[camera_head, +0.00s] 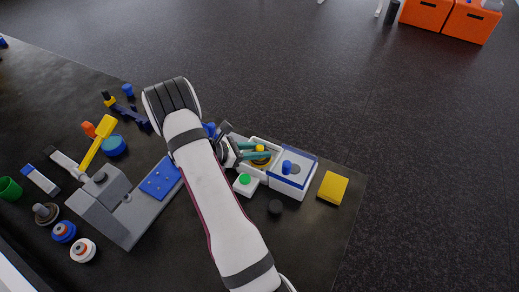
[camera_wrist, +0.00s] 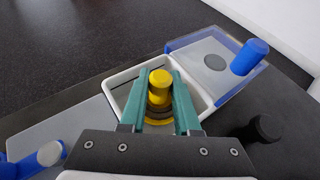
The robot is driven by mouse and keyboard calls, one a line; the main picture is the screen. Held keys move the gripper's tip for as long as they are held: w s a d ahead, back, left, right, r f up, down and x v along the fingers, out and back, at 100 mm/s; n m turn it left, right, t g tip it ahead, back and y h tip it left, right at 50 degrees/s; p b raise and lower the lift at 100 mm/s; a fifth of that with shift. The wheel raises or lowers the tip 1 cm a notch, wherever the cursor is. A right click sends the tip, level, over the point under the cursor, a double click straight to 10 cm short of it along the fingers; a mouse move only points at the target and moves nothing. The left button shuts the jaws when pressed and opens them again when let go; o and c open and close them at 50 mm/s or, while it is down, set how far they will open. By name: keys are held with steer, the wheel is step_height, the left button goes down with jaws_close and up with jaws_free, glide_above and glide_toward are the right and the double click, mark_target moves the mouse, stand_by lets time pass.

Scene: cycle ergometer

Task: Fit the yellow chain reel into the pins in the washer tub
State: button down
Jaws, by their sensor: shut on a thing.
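The yellow chain reel (camera_wrist: 160,84) is between the teal fingers of my gripper (camera_wrist: 160,98) in the wrist view. My gripper is shut on it. The reel has a yellow knob on top, a dark middle band and a yellow rim below. It is inside the white washer tub (camera_wrist: 121,92), within the tub's walls. In the head view, my gripper (camera_head: 256,155) and the reel (camera_head: 261,149) are over the left part of the white tub (camera_head: 271,144). The pins are hidden under the reel, and I cannot tell whether it is seated on them.
A clear, blue-edged lid (camera_head: 293,180) with a blue knob is right of the tub. A green button box (camera_head: 245,182), a black knob (camera_head: 275,207) and a yellow block (camera_head: 332,188) are nearby. A grey fixture (camera_head: 120,210) and several tools are on the left.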

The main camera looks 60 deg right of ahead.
steer(key=shift+f, duration=1.1)
steer(key=c, duration=0.6)
jaws_free()
steer(key=shift+o, duration=0.2)
steer(key=v, duration=1.2)
steer(key=s+a+r+m+t+y, duration=0.2)
steer(key=s+a+r+m+y, duration=0.2)
steer(key=a, duration=0.6)
steer(key=s+a+r+m+t+y, duration=0.3)
steer(key=s+a+r+m+y, duration=0.1)
steer(key=a, duration=0.7)
steer(key=s+a+r+m+t+y, duration=0.2)
steer(key=s+a+r+m+y, duration=0.2)
steer(key=a+m, duration=0.4)
steer(key=s+a+r, duration=0.1)
steer(key=s+a, duration=0.1)
steer(key=a, duration=0.1)
steer(key=shift+s+r+t, duration=0.3)
steer(key=shift+s+r, duration=0.05)
steer(key=shift+s, duration=0.05)
